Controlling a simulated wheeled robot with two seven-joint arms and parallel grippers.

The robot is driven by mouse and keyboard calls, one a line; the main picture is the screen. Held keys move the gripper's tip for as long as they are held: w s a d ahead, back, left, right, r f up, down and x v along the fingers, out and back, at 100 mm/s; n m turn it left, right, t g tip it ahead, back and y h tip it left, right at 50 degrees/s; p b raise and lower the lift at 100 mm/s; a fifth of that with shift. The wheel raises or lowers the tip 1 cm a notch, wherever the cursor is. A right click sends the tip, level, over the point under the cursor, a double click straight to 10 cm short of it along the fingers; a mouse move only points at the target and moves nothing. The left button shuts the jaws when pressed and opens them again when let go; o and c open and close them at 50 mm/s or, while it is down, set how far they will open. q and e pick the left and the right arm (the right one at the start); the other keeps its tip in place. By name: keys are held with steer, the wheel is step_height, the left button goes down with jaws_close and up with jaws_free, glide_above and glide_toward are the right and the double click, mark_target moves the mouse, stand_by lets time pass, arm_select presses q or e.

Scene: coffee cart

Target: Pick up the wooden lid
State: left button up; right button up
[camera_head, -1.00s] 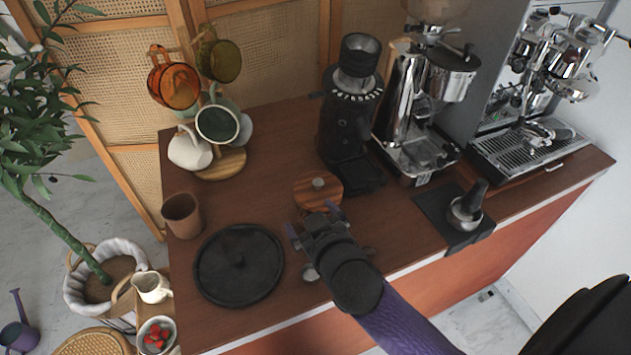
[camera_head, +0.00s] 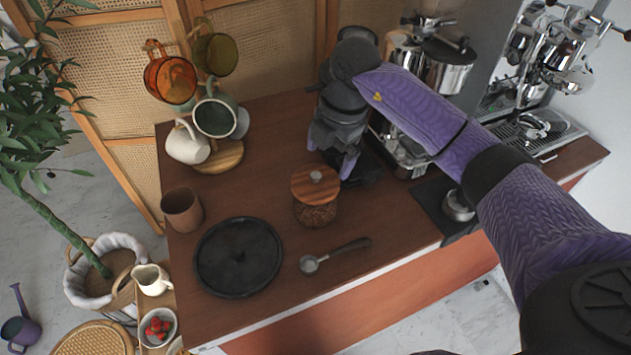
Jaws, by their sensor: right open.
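The wooden lid (camera_head: 313,184), round with a small metal knob on top, sits on a glass jar (camera_head: 316,214) of coffee beans in the middle of the counter. I cannot tell whether a finger touches the lid. My left gripper is not in view.
A black round tray (camera_head: 238,257) and a scoop (camera_head: 334,256) lie in front of the jar. A brown cup (camera_head: 182,211) stands at the left, and a mug tree (camera_head: 222,158) behind it. An espresso machine (camera_head: 540,128) stands at the back right.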

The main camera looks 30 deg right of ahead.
mark_target(322, 186)
steer(key=f, duration=0.5)
steer(key=w+f+b, duration=0.1)
steer(key=f, duration=0.1)
steer(key=shift+w+a+f, duration=0.1)
steer(key=shift+f, duration=0.25)
steer(key=c, duration=0.9)
